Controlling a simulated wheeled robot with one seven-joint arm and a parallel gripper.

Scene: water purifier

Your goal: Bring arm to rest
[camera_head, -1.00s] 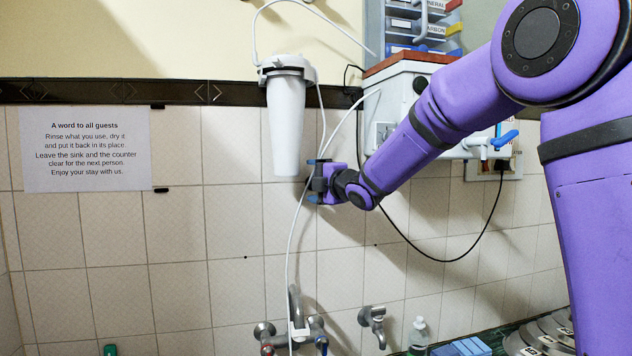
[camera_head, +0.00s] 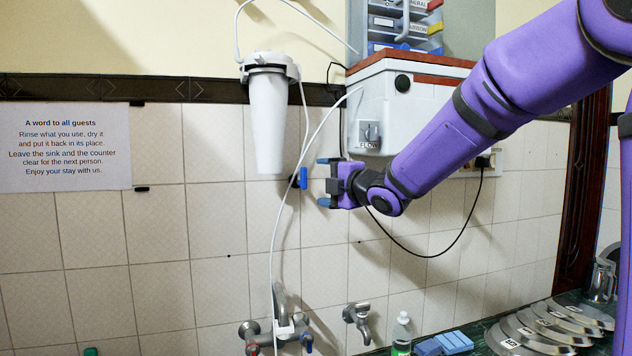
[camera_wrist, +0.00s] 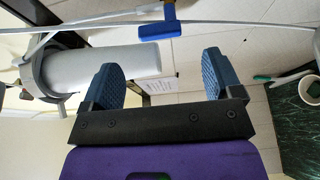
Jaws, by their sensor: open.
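My gripper (camera_head: 325,182) is open and empty in front of the tiled wall, with its two blue fingers apart. It also shows in the wrist view (camera_wrist: 161,76), with nothing between the fingertips. My purple arm reaches in from the upper right. In the head view a small blue lever (camera_head: 303,178) is just left of my fingertips, apart from them. The wrist view shows the lever (camera_wrist: 165,29) beyond the fingers. A white filter cylinder (camera_head: 268,125) hangs further left; it also shows in the wrist view (camera_wrist: 115,75).
A white purifier box (camera_head: 372,100) is on the wall behind my arm, partly hidden. A thin white hose and a black cable hang nearby. Taps (camera_head: 282,325), a bottle (camera_head: 401,335), blue blocks (camera_head: 445,343) and several metal lids (camera_head: 545,330) are low down.

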